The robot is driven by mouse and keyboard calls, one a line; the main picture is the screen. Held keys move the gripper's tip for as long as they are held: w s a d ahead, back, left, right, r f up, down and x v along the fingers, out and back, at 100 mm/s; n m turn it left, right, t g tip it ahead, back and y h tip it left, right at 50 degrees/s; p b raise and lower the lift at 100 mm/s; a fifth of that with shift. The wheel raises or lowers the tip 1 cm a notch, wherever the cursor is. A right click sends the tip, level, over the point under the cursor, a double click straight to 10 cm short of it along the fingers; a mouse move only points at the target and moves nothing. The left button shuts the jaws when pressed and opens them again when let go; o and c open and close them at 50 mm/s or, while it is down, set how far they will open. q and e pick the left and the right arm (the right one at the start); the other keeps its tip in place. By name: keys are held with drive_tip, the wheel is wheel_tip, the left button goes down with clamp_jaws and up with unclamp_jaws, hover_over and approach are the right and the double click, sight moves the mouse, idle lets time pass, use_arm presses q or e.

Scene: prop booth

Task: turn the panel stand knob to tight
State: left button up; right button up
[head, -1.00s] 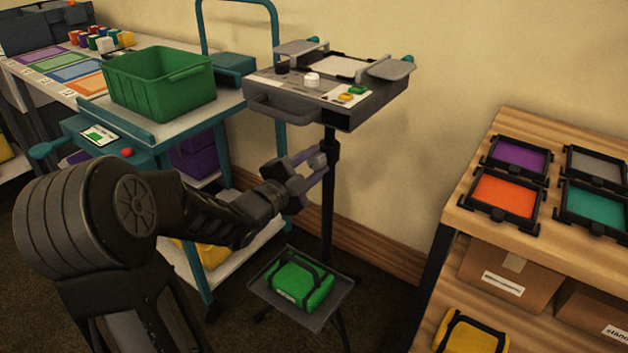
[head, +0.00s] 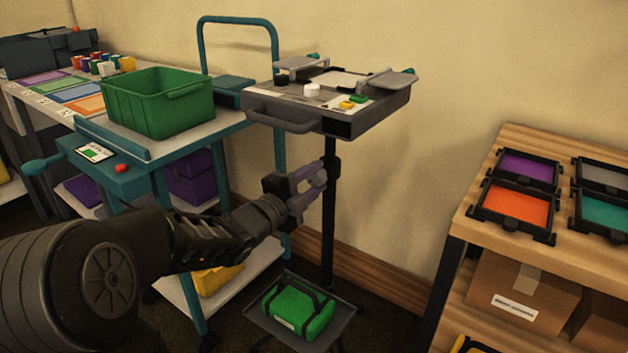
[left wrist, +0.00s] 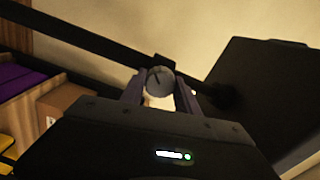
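The panel stand is a grey slanted panel (head: 330,105) on a black pole (head: 329,225). My left gripper (head: 318,180) is at the pole, below the panel, in the head view. In the left wrist view its two fingers (left wrist: 160,88) stand on either side of the knob, close to its rim. I cannot tell whether they press on it. In the head view the fingers largely hide the knob. My right gripper is out of view.
A teal cart (head: 140,160) with a green bin (head: 157,104) stands to the left. A low tray (head: 262,300) with a green bag (head: 297,308) is under the panel. A wooden shelf (head: 470,212) with coloured frames is at right.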

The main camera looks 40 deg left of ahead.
use_arm(q)
drive_tip(key=o, duration=0.5)
drive_tip(key=shift+c, duration=0.2)
drive_tip(key=shift+s, duration=0.15)
drive_tip(key=s+p, duration=0.1)
drive_tip(key=s, duration=0.6)
drive_tip(key=shift+s, duration=0.3)
